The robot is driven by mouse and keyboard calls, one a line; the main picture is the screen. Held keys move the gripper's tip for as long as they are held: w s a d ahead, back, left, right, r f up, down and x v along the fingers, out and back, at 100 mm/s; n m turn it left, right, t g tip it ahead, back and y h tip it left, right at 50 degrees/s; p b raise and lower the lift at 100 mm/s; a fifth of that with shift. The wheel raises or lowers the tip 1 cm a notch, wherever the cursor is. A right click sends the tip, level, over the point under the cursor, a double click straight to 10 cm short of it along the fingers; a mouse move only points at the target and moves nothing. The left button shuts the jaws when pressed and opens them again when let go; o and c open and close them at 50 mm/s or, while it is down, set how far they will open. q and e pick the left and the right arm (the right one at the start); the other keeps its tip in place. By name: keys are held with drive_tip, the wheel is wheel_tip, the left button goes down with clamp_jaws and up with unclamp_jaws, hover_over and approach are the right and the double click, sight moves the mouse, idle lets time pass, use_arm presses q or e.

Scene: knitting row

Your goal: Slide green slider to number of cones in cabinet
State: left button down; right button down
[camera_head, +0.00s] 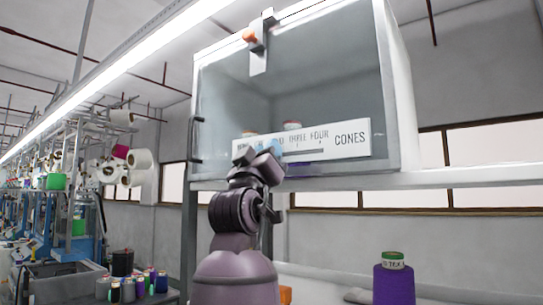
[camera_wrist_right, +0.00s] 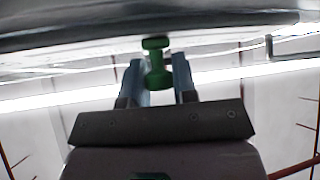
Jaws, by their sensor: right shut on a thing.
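The green slider (camera_wrist_right: 155,62) stands between the two blue fingers of my right gripper (camera_wrist_right: 157,80) in the wrist view, and the gripper is shut on it. In the head view my right gripper (camera_head: 276,146) is at the left half of the white scale panel (camera_head: 353,152), hiding the slider and some of the number words. THREE, FOUR and CONES are readable to its right. Behind the panel, in the glass-fronted cabinet (camera_head: 405,110), two cone tops show: one at left (camera_head: 250,133) and one near the middle (camera_head: 292,125). Their lower parts are mostly hidden. My left gripper is not in view.
An orange-knobbed latch (camera_head: 250,36) is on the cabinet's top edge, and a dark handle (camera_head: 197,138) on its left side. A purple cone (camera_head: 394,284) stands outside, below right. Yarn machines and small cones are at the left.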

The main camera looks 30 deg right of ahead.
drive_tip(key=c, duration=0.9)
unclamp_jaws()
drive_tip(key=b+v, duration=0.3)
drive_tip(key=v, duration=0.7)
drive_tip(key=shift+a+f, duration=0.2)
drive_tip(key=shift+f, duration=0.1)
drive_tip(key=shift+s, duration=0.15)
